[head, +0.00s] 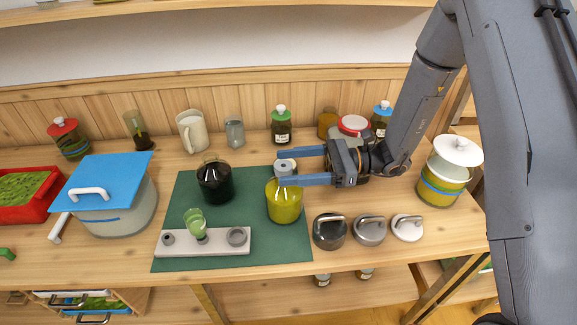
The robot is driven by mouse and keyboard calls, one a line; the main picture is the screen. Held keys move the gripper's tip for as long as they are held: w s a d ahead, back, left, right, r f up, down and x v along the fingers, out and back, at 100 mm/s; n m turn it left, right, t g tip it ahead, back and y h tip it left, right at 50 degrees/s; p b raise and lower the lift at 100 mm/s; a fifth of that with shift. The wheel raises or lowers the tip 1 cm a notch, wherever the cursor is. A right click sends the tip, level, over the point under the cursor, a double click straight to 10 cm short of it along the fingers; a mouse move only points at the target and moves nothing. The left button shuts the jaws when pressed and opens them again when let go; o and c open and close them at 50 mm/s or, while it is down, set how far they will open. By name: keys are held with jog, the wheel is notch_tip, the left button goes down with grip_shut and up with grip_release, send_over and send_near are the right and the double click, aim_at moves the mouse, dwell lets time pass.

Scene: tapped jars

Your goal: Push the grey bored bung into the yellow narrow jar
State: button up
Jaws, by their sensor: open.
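The yellow narrow jar (285,204) stands upright on the dark green mat (265,245). A grey bung (284,167) with a small dark spot on top sits at the mouth of this jar. How deep it sits in the neck cannot be told. My gripper (284,168) comes in from the right, level with the jar's mouth. Its blue fingers are spread, one behind the bung and one in front of it. The front finger hides part of the jar's neck. Whether a finger touches the bung is not clear.
A dark round jar (215,184) stands left of the yellow jar. A white holder (205,246) with grey pieces and a small green glass vessel (195,222) lies in front. Jars line the back. A blue-lidded pot (115,205) stands left.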

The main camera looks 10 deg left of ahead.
jog(key=shift+v, duration=1)
jog(key=shift+w+d, duration=0.1)
jog(key=shift+d, duration=0.15)
jog(key=shift+d, duration=0.1)
jog(key=b+v, duration=0.2)
jog(key=v, duration=0.6)
jog(key=shift+b, duration=0.35)
dwell(0.7)
